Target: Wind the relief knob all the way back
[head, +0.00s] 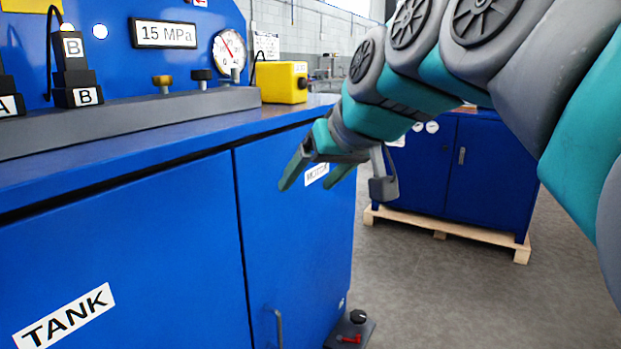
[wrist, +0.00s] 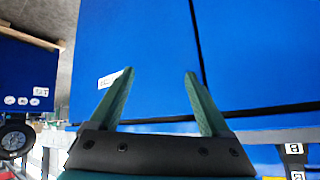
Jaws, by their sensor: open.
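I cannot read which is the relief knob. A round dial gauge (head: 229,52) is to their right, and a display (head: 164,33) above them reads 15 MPa. My gripper (head: 308,186) is open and empty in front of the cabinet, lower and to the right of the knobs, apart from them. In the wrist view its two fingers (wrist: 160,73) are spread before blue panels, with nothing between them.
A yellow box (head: 285,82) sits at the ledge's right end. Black blocks marked B (head: 76,72) stand at left. The cabinet doors (head: 120,255) fill the front. A small unit with a black knob and red lever (head: 350,332) is low down. Another blue cabinet (head: 465,170) stands on a pallet.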

